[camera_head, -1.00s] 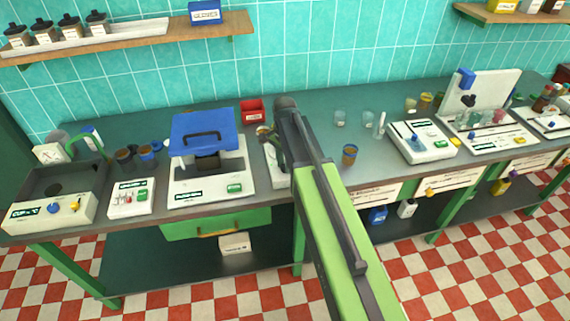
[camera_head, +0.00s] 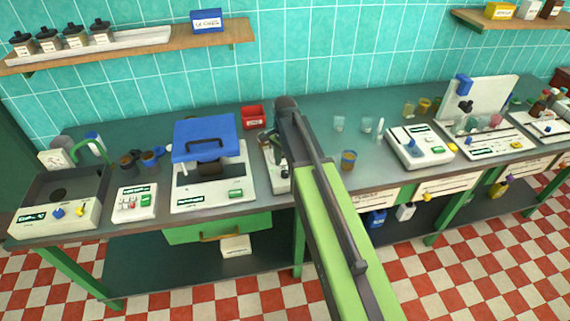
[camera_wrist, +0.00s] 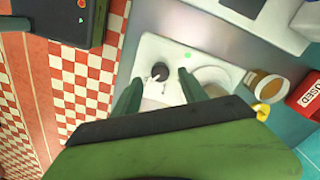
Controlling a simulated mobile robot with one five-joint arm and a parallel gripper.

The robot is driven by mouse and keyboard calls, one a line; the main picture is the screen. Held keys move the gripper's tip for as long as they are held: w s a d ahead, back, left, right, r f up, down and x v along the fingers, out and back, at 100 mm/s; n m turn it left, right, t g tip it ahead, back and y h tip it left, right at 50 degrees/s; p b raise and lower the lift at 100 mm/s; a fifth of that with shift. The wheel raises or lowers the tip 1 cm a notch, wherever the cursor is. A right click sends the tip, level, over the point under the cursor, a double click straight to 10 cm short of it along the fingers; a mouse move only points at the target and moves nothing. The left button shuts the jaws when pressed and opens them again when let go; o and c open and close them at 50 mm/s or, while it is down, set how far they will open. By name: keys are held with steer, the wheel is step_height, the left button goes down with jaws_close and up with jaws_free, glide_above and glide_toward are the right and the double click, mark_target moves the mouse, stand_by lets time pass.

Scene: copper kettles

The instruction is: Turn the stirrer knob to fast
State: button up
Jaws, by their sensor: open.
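The stirrer appears to be the white unit (camera_wrist: 150,52) in the wrist view, with a black round knob (camera_wrist: 160,71), a round pale plate beside it and a small green light. Small marks lie around the knob; I cannot read its setting. My gripper (camera_wrist: 160,77) is open, with its two green fingers on either side of the knob in the picture. I cannot tell how far above it they are or whether they touch. In the head view the white unit (camera_head: 278,180) is mostly hidden behind my arm.
A brown jar (camera_wrist: 264,84) and a red box (camera_wrist: 306,98) stand near the unit. A white machine with a blue lid (camera_head: 206,138) is to its left in the head view. The bench edge is close in front.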

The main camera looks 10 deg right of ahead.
step_height(320, 180, up, 14)
steer(key=p, duration=1.2)
steer(key=b, duration=0.9)
glide_toward(285, 172)
steer(key=s, duration=0.5)
steer(key=s+f+n+b, duration=0.4)
steer(key=s+n, duration=0.6)
steer(key=n, duration=0.1)
steer(key=shift+f+n, duration=0.3)
steer(key=shift+f, duration=0.05)
